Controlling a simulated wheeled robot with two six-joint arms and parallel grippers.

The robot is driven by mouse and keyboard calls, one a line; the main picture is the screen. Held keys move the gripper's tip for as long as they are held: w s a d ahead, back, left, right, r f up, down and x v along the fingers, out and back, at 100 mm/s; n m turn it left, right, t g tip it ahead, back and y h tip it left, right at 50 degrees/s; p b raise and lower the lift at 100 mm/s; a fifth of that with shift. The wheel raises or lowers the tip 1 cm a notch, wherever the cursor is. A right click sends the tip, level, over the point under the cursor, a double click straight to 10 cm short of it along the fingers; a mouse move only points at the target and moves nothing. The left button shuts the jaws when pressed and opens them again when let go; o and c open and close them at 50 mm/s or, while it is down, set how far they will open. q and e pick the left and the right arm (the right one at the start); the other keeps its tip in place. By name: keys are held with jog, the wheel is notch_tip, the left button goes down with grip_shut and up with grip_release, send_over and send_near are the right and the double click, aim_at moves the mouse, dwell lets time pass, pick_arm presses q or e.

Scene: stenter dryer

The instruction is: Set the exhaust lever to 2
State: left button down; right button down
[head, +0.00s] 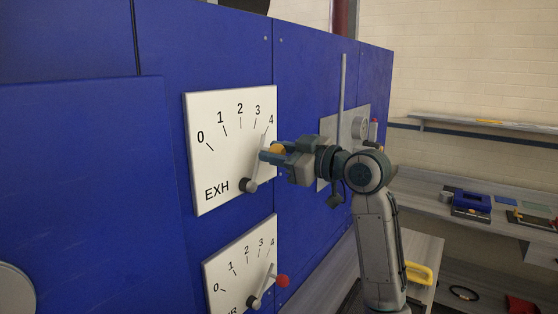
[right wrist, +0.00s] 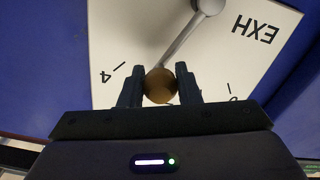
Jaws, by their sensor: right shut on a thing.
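The exhaust lever is a grey arm (right wrist: 184,40) on a white plate (head: 208,175) marked EXH, with numbers 0 to 4 in an arc. Its pivot (head: 250,185) is low on the plate, and the arm leans up and right, toward the high-number side. My right gripper (head: 270,153) is shut on its orange-brown knob (head: 277,149). In the right wrist view the knob (right wrist: 160,86) sits between the two fingers (right wrist: 160,88). There the lever lies to the right of the 4 mark; the gripper hides part of the scale. My left gripper is not in view.
A second dial plate (head: 225,275) with a red-knobbed lever (head: 282,281) is just below. A blue panel (head: 80,190) stands out at left. A vertical grey bar (head: 343,100) and a fitting are behind my arm. Shelves with items (head: 470,205) stand at right.

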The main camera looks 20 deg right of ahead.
jog(key=shift+s+a+r+n+b, duration=0.15)
jog(key=shift+s+a+n+b, duration=0.45)
jog(key=shift+n, duration=0.5)
jog(key=shift+s+a+r+n+b, duration=0.15)
jog(key=shift+s+a+n+b, duration=0.2)
jog(key=shift+a+n, duration=0.55)
jog(key=shift+d, duration=0.25)
jog(key=c, duration=1.1)
grip_release()
jog(key=shift+s, duration=0.1)
jog(key=shift+b+v, duration=2.35)
jog(key=shift+v, duration=3.05)
